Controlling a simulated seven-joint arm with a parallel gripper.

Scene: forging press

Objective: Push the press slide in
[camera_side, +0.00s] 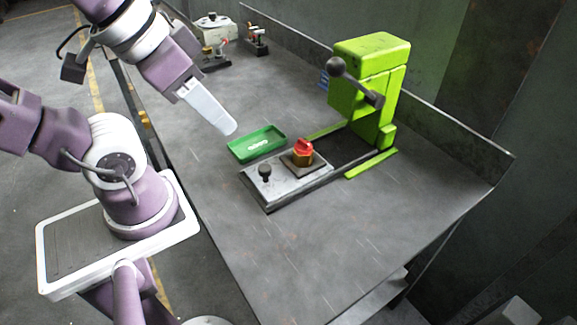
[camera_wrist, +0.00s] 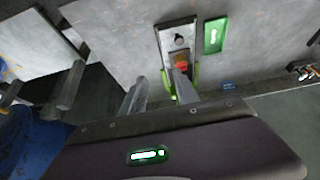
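The green press (camera_side: 370,95) stands on the table with its lever on the near side. Its grey slide (camera_side: 282,187) extends out of the press toward the lower left, with a dark upright knob (camera_side: 265,172) near its outer end. A red part (camera_side: 303,148) sits in a holder on the slide. My gripper (camera_side: 229,130) is raised to the left of the slide, apart from it. In the wrist view, its two fingers (camera_wrist: 160,78) are spread with nothing held. The slide also shows there (camera_wrist: 176,36), and my fingers partly hide the press.
A green tray (camera_side: 256,142) lies beside the slide, on its far side. A low wall runs along the table's back edge. The near table is clear.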

